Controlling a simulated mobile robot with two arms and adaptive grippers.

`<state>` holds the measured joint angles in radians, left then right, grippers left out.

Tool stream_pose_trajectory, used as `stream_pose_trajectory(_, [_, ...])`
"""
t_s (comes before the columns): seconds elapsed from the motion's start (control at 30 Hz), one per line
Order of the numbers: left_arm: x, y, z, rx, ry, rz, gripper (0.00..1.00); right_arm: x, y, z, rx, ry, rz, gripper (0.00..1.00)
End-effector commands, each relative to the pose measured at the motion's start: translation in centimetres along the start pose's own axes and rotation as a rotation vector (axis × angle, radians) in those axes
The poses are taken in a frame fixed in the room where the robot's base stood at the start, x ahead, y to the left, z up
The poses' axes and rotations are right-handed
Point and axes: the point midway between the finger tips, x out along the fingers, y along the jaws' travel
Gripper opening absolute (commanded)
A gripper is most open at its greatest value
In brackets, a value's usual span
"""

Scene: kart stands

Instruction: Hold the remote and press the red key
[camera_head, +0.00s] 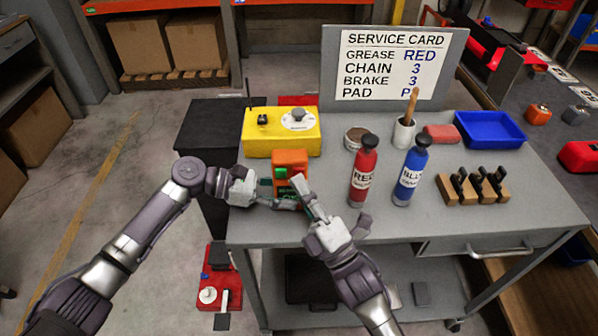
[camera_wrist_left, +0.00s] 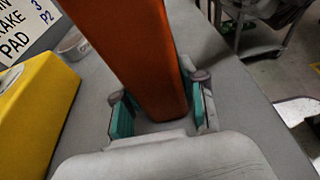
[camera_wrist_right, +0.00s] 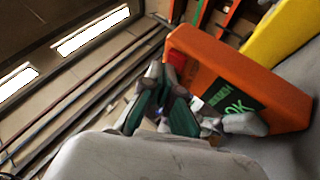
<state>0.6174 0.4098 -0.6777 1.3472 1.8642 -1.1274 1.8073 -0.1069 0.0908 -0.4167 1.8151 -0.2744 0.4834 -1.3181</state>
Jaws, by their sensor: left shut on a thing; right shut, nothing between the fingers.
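In the right wrist view the red key (camera_wrist_right: 177,62) shows near the remote's upper end, just beyond my right fingertips (camera_wrist_right: 166,88). I cannot tell whether the tips touch it. My fingers partly hide the face.
A yellow box (camera_head: 262,141) with a knob stands behind the remote. A red bottle (camera_head: 366,165) and a blue bottle (camera_head: 410,172) stand right of my right gripper. A service card (camera_head: 400,65), a cup (camera_head: 403,135), a blue tray (camera_head: 490,130) and a wooden block rack (camera_head: 470,190) are farther off.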

Motion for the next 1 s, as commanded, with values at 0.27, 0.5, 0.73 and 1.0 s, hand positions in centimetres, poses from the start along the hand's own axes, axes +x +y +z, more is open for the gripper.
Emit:
stream_pose_trajectory(0.27, [-0.01, 0.01, 0.04, 0.0, -0.001, 0.0, 0.11, 0.26, -0.16, 0.18, -0.001, 0.0, 0.001, 0.0])
stream_pose_trajectory(0.5, [-0.01, 0.01, 0.04, 0.0, -0.001, 0.0, 0.11, 0.47, -0.32, 0.34, -0.001, 0.0, 0.0, 0.0])
stream_pose_trajectory(0.73, [0.0, 0.0, 0.04, 0.001, -0.001, 0.0, 0.11, 0.65, -0.46, 0.48, -0.001, 0.0, 0.0, 0.0])
stream_pose_trajectory(1.0, [0.01, -0.01, 0.04, 0.001, -0.001, -0.001, 0.11, 0.67, -0.48, 0.5, -0.001, -0.001, 0.0, 0.0])
